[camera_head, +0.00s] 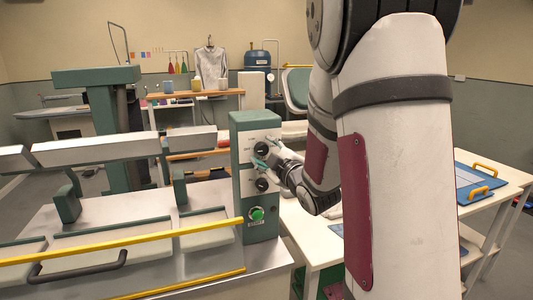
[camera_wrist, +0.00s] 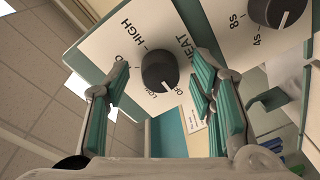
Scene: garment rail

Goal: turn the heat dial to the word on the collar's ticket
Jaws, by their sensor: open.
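The heat dial (camera_wrist: 159,70) is a black knob on a white panel with HEAT, HIGH, LOW and OFF printed around it. Its white pointer mark faces the LOW and OFF side; I cannot tell exactly which word. My gripper (camera_wrist: 164,98) is open, its teal fingers on either side of the dial, with no clear contact. In the head view my gripper (camera_head: 267,151) is at the upper dial (camera_head: 262,149) of the green control box (camera_head: 241,175). I cannot make out a collar or its ticket.
A second dial (camera_wrist: 276,10), marked 4s and 8s, is beside the heat dial; it is lower in the head view (camera_head: 262,185). A green button (camera_head: 257,213) is below. The press's yellow bar (camera_head: 130,240) crosses at left. A blue tray (camera_head: 468,165) lies right.

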